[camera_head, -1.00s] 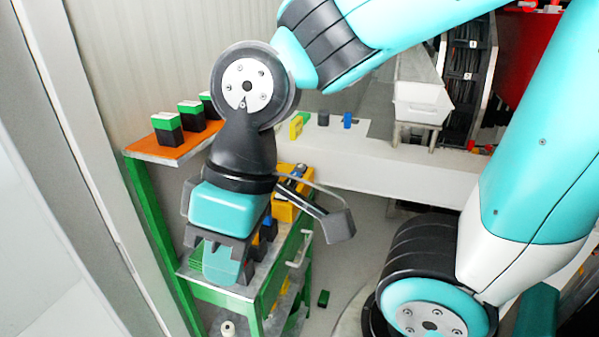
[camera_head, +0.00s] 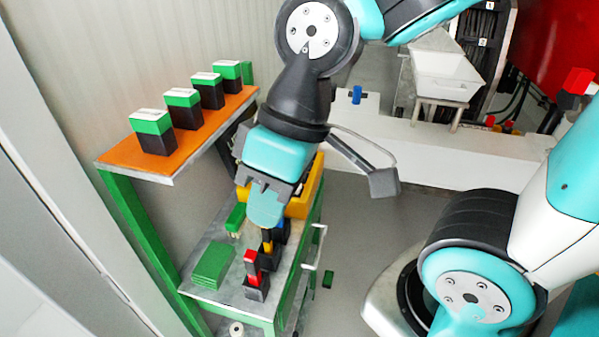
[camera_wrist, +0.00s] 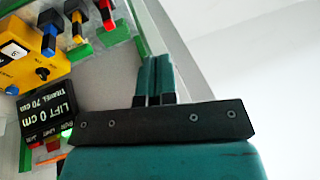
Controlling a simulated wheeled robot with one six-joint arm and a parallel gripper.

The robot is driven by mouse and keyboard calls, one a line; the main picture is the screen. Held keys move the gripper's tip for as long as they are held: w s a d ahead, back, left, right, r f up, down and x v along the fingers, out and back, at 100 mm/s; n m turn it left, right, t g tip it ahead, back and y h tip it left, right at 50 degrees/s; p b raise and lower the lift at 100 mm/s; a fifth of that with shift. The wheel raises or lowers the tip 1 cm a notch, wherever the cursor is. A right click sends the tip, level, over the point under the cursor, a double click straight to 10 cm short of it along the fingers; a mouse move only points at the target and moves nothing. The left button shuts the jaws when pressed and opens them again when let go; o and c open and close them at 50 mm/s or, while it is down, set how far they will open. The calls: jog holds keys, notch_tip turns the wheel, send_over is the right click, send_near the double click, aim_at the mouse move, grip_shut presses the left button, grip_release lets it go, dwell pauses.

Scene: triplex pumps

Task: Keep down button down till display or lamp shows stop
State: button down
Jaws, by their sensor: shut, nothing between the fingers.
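In the wrist view a black display box (camera_wrist: 48,110) reads "LIFT 0 cm" and "TRAVEL 70 cm". Small red and green marks show along its lower edge; their labels are too small to read. I cannot make out a down button or a "stop" reading. My gripper (camera_wrist: 155,75) has its teal fingers together, to the right of the display box and apart from it in the picture. In the head view my gripper (camera_head: 266,215) points down over the green cart (camera_head: 200,290), with nothing held. The display box is not identifiable there.
A yellow box (camera_wrist: 28,55) sits beside the display. Blue, yellow and red-topped pieces (camera_head: 251,268) stand on the cart near a green stack (camera_head: 213,264). An orange shelf (camera_head: 185,152) holds several green-and-black blocks. Floor right of the cart is mostly clear.

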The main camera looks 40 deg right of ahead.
jog(key=w+d+f+n+t+y+p, duration=0.15)
jog(key=w+d, duration=0.25)
jog(key=w, duration=0.5)
jog(key=w+d+f+n+t+h, duration=0.1)
jog(key=w+d+f+t, duration=0.15)
jog(key=w, duration=0.55)
jog(key=w+d+f+n+t+h, duration=0.1)
jog(key=w+d+f, duration=0.3)
jog(key=d, duration=0.4)
jog(key=w+d+f+n+t+h, duration=0.1)
jog(key=w+d+f+n+t, duration=0.1)
jog(key=d, duration=0.7)
jog(key=w+f+t, duration=0.1)
jog(key=w+f, duration=0.1)
jog(key=w, duration=0.1)
jog(key=shift+w+d, duration=0.3)
jog(key=shift+f, duration=0.1)
notch_tip(320, 180, down, 8)
jog(key=b, duration=0.5)
jog(key=shift+f+b, duration=0.15)
jog(key=shift+b, duration=0.15)
jog(key=shift+f, duration=0.2)
jog(key=shift+f+b, duration=0.15)
jog(key=shift+b, duration=0.3)
